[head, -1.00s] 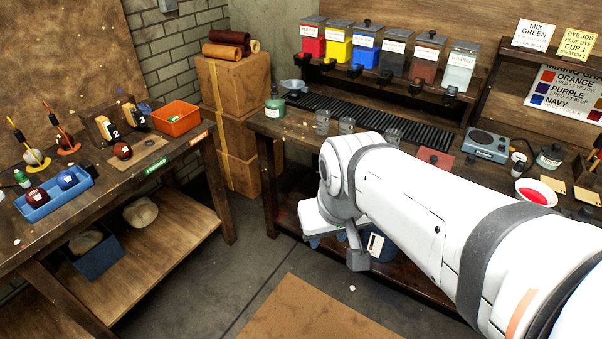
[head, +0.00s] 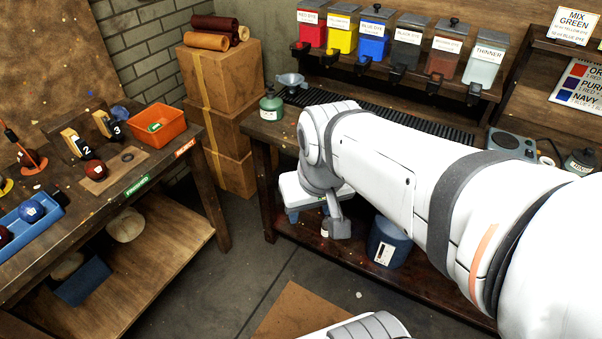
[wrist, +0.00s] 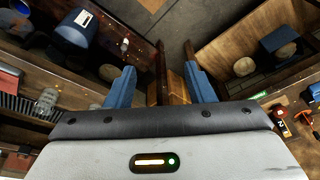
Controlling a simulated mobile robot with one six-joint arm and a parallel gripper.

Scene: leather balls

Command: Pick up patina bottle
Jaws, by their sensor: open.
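A green bottle with a dark cap (head: 271,104) stands upright at the left corner of the right-hand bench; its label is too small to read. A small pale bottle (head: 325,228) stands on the lower shelf, partly behind my arm. I cannot tell which is the patina bottle. My gripper (head: 305,214) hangs below the bench top near its front edge, below and right of the green bottle, partly hidden by my arm. In the wrist view my gripper (wrist: 160,75) has its two blue fingers wide apart, with nothing between them.
A funnel (head: 291,82) sits behind the green bottle. Dye dispensers (head: 375,35) line the rack. A blue bucket (head: 389,243) stands on the lower shelf. Stacked boxes (head: 222,105) fill the corner. The left bench holds an orange bin (head: 158,126). The floor between the benches is open.

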